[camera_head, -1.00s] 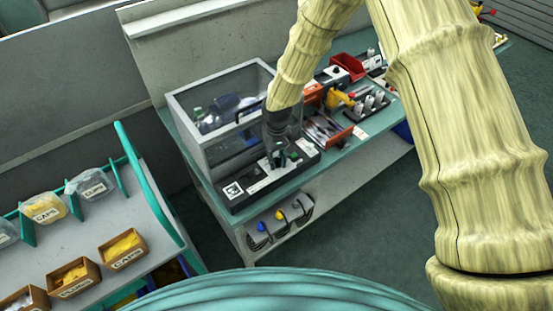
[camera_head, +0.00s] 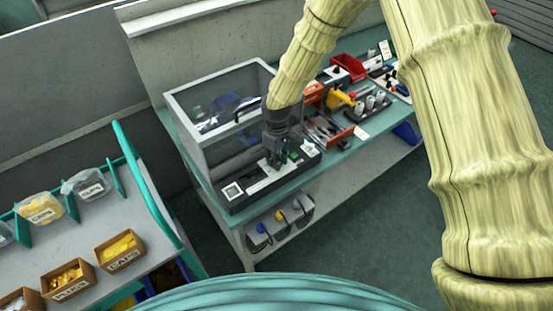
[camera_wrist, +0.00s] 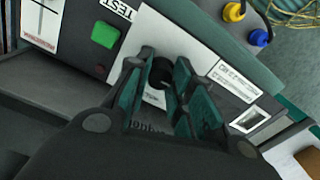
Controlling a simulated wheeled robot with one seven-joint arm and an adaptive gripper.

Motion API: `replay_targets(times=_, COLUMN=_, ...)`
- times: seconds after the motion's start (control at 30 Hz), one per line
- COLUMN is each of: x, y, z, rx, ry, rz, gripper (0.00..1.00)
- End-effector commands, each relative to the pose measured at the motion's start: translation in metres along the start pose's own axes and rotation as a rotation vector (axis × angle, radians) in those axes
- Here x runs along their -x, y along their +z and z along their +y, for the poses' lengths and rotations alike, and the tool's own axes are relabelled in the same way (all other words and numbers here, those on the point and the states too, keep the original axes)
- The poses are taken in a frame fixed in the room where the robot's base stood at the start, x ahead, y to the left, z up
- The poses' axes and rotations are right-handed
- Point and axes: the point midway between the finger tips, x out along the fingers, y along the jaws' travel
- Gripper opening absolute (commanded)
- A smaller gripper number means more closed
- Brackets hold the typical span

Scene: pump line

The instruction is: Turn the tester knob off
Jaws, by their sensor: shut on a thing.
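The tester is a long dark box with a light top panel (camera_head: 258,185) along the front of the bench. In the wrist view its white panel (camera_wrist: 197,57) carries a black round knob (camera_wrist: 160,72). My gripper (camera_wrist: 160,88) has its teal-padded fingers on either side of this knob and is shut on it. The knob's pointer and lower part are hidden by the fingers. A green button (camera_wrist: 105,35) sits left of the knob, by a "TEST" label. In the head view my gripper (camera_head: 273,160) is over the tester, and the knob is hidden there.
A clear-walled grey case (camera_head: 197,147) stands just behind the tester. To the right on the bench are a red bin (camera_head: 347,68), an orange box and a tray of tools. Parts bins stand at left.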

Motion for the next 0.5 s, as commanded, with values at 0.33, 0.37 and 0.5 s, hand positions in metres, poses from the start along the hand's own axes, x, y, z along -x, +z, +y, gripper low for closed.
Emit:
replay_targets(times=0.33, x=0.0004, y=0.0001, z=0.0008, rx=0.014, ry=0.001, rz=0.000, gripper=0.00)
replay_targets(times=0.37, x=0.0004, y=0.0001, z=0.0008, rx=0.014, ry=0.001, rz=0.000, gripper=0.00)
replay_targets(times=0.5, x=0.0005, y=0.0001, z=0.0008, rx=0.014, ry=0.001, rz=0.000, gripper=0.28)
